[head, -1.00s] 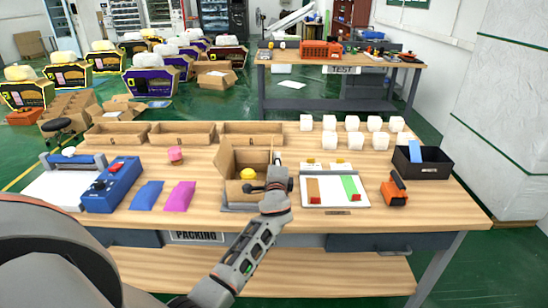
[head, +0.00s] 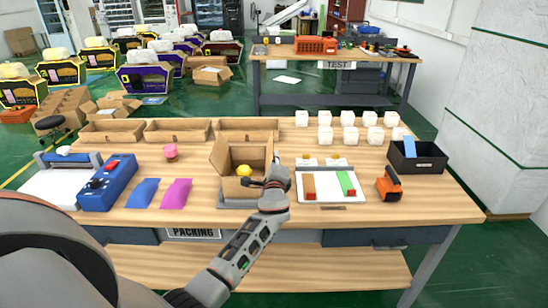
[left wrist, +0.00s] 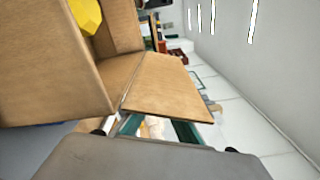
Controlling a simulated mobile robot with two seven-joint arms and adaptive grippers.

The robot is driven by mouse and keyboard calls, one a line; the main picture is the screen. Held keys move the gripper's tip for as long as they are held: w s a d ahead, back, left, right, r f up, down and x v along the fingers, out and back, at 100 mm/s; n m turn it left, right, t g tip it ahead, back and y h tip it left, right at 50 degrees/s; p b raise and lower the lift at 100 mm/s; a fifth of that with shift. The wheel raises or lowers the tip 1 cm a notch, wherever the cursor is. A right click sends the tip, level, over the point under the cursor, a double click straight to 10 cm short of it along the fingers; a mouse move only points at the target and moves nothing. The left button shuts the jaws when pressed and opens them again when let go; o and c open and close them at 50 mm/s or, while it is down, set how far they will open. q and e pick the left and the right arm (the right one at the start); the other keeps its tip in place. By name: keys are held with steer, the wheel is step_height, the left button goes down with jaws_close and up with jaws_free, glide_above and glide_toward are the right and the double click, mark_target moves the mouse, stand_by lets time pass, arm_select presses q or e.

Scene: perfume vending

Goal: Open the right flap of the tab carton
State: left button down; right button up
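The tab carton (head: 240,199) stands on the packing table with its top open and a yellow item (head: 244,170) inside. Its left flap (head: 219,155) is raised and leans outward. My left gripper (head: 263,172) is at the carton's right front corner, its dark fingers spread apart, with nothing visible between them. It covers much of the right side in the head view. In the left wrist view, the carton (left wrist: 50,75) fills the left, and one flap (left wrist: 165,85) extends outward from its rim, close beyond the gripper. Contact cannot be told. My right gripper is out of view.
A white tray (head: 333,199) with red and green pieces lies right of the carton. An orange tool (head: 389,184) and a black bin (head: 418,162) are farther right. Pink (head: 176,193) and blue (head: 143,192) packets lie left. Wooden trays (head: 178,137) stand behind.

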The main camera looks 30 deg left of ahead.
arm_select(q)
steer(key=c, duration=2.3)
jaws_free()
steer(key=shift+c, duration=0.2)
steer(key=v, duration=1.2)
